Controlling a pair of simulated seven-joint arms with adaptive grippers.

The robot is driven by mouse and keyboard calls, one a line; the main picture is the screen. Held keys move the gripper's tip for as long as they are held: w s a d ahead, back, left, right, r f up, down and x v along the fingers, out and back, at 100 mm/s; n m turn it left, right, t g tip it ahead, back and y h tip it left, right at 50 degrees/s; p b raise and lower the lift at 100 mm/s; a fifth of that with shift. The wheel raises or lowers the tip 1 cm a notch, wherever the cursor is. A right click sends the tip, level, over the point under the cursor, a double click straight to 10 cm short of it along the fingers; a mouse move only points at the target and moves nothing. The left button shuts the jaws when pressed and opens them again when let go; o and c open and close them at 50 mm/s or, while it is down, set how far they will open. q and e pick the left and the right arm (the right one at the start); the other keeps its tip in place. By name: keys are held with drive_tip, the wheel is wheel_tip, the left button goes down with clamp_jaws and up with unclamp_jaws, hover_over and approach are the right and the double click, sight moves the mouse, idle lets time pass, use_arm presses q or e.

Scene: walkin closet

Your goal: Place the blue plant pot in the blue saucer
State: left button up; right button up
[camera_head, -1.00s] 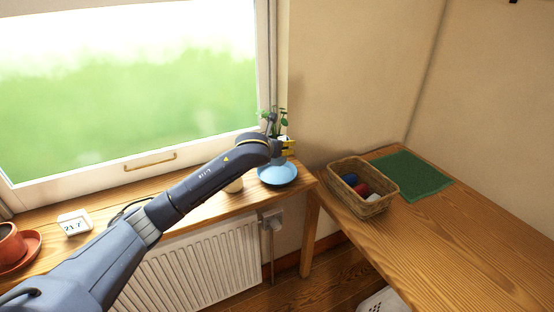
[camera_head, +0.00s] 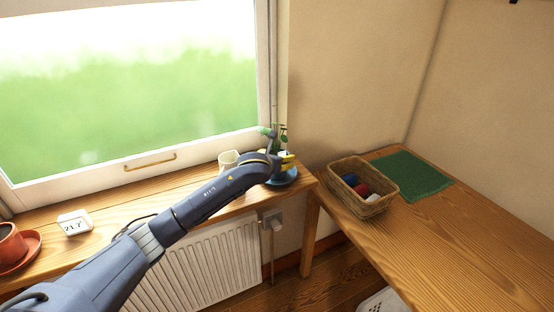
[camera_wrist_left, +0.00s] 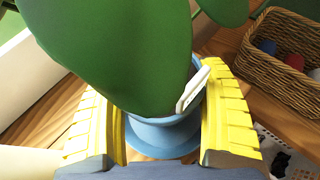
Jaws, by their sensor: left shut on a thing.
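My left gripper (camera_head: 287,160) is over the blue saucer (camera_head: 290,178) at the right end of the windowsill. Its yellow fingers are shut on the blue plant pot (camera_wrist_left: 186,112), one finger on each side. A leafy green plant (camera_head: 282,132) rises from the pot, and a large leaf covers much of the pot in the wrist view. A white label sticks up by the leaf. The saucer (camera_wrist_left: 160,146) shows below the pot between the fingers. Whether the pot touches the saucer is hidden. My right gripper is not in view.
A cream pot (camera_head: 228,161) stands on the sill left of the gripper. A white clock-like display (camera_head: 74,223) and a terracotta pot (camera_head: 10,243) are farther left. A wicker basket (camera_head: 347,199) and green mat (camera_head: 411,175) lie on the right table. The window is behind the sill.

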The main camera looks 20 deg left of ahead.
use_arm(q)
drive_tip(key=o, duration=1.6)
drive_tip(key=shift+f, duration=0.15)
drive_tip(key=shift+c, duration=0.2)
drive_tip(key=shift+r, duration=0.2)
drive_tip(key=v, duration=1.2)
